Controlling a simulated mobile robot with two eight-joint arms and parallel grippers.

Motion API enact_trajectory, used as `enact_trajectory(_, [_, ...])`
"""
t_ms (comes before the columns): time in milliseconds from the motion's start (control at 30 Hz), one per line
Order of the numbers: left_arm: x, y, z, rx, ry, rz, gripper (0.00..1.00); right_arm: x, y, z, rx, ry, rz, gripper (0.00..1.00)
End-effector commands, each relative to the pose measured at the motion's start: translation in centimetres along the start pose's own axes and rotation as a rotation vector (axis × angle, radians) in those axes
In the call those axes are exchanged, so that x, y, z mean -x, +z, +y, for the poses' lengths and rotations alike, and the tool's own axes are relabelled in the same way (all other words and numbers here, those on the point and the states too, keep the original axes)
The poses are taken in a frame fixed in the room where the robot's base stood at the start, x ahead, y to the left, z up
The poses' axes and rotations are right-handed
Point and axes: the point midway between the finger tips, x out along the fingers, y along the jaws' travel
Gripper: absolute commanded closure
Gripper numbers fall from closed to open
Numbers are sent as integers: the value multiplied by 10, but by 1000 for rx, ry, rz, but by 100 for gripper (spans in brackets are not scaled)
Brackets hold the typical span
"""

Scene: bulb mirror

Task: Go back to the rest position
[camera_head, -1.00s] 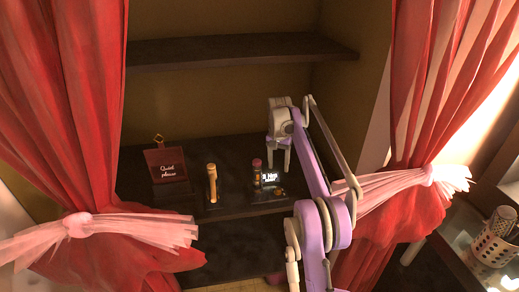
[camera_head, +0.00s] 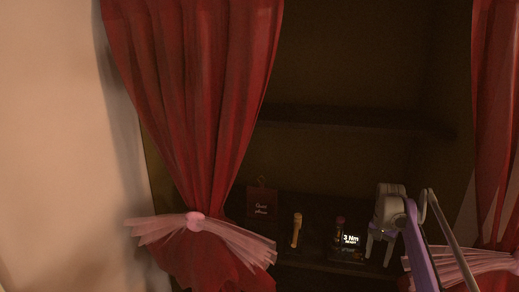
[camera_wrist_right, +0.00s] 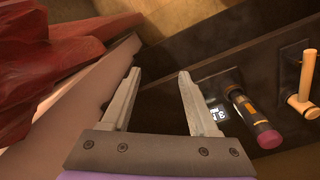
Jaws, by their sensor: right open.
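My right gripper (camera_head: 381,246) hangs in front of the dark shelf at the lower right of the head view, at the end of my purple arm. In the right wrist view its two grey fingers (camera_wrist_right: 157,88) are apart with nothing between them. A black and orange tool with a dark pink end (camera_wrist_right: 254,118) lies to the right of the fingers, apart from them. Beside it is a small lit display (camera_head: 351,239); in the head view it reads "Nm". My left gripper is not in view.
A tan hammer-shaped thing (camera_head: 297,230) and a small dark sign (camera_head: 262,204) stand on the shelf (camera_head: 300,265). Red curtains (camera_head: 200,100) with pink ties hang at both sides. An upper shelf board (camera_head: 345,118) runs above. A pale wall (camera_head: 50,130) fills the left.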

Motion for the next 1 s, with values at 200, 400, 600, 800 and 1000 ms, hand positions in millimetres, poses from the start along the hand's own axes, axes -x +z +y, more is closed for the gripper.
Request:
enact_trajectory(200, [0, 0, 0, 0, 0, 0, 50, 32, 40, -7, 97, -35, 58, 40])
enact_trajectory(400, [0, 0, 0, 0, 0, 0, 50, 57, 95, -5, 213, -74, 130, 40])
enact_trajectory(600, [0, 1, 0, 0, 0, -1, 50, 66, 169, 9, 350, -120, 219, 40])
enact_trajectory(800, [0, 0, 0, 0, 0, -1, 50, 54, 246, 34, 486, -164, 312, 40])
enact_trajectory(1000, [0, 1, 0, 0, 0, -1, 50, 18, 318, 67, 617, -204, 407, 40])
